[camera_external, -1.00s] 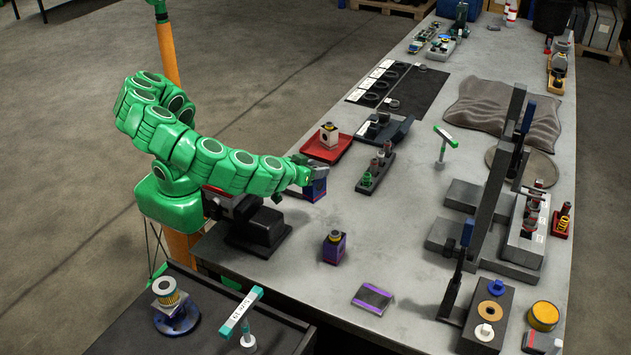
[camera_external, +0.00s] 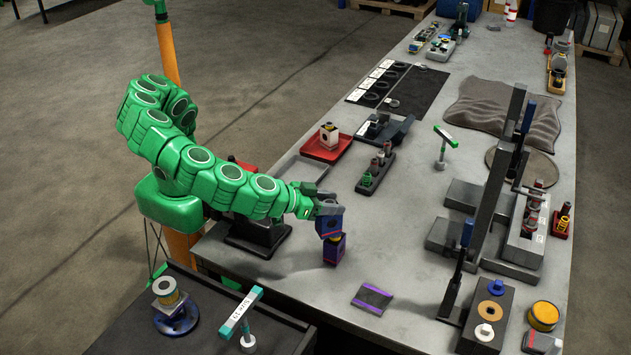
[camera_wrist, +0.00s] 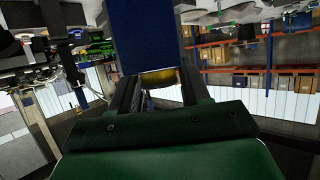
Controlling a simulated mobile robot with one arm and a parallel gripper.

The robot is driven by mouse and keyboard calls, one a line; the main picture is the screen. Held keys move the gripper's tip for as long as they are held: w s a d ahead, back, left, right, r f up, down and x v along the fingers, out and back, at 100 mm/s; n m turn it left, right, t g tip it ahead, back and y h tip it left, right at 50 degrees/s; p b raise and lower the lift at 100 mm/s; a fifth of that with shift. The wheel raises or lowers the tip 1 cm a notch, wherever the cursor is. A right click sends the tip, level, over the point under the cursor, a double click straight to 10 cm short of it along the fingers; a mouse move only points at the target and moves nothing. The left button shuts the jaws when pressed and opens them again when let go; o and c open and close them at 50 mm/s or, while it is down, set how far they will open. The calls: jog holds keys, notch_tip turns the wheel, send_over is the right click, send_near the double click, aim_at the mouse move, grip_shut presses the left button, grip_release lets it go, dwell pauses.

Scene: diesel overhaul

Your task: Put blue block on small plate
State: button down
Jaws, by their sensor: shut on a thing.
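My gripper (camera_external: 328,207) is shut on a blue block (camera_external: 328,224) near the middle of the outside view. The blue block also fills the upper middle of the wrist view (camera_wrist: 147,35), with a round yellowish part below it there. In the outside view the held block appears directly over a purple block (camera_external: 334,250) standing on the bench. I cannot tell whether the two touch. A small flat dark plate with purple stripes (camera_external: 372,300) lies on the bench, to the right and nearer the camera. Its top is bare.
A red tray (camera_external: 322,152) with a white block and a rack of small parts (camera_external: 375,172) stand behind my gripper. A shallow grey tray (camera_external: 301,170) lies beside my arm. Dark upright fixtures (camera_external: 490,200) stand at right. The bench around the striped plate is clear.

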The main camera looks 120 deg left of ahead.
jog(key=w+d+f, duration=0.2)
jog(key=w+f, duration=0.2)
jog(key=w, duration=0.4)
jog(key=w+d+f+m, duration=0.1)
jog(key=w+d+f, duration=0.2)
jog(key=w, duration=0.5)
jog(key=shift+d+f+t+h, duration=0.35)
jog(key=shift+f+t+h, duration=0.05)
jog(key=shift+f, duration=0.5)
jog(key=shift+f, duration=0.1)
jog(key=shift+w+f, duration=0.15)
jog(key=shift+f, duration=1.55)
jog(key=c, duration=0.5)
grip_release()
jog(key=shift+f, duration=0.1)
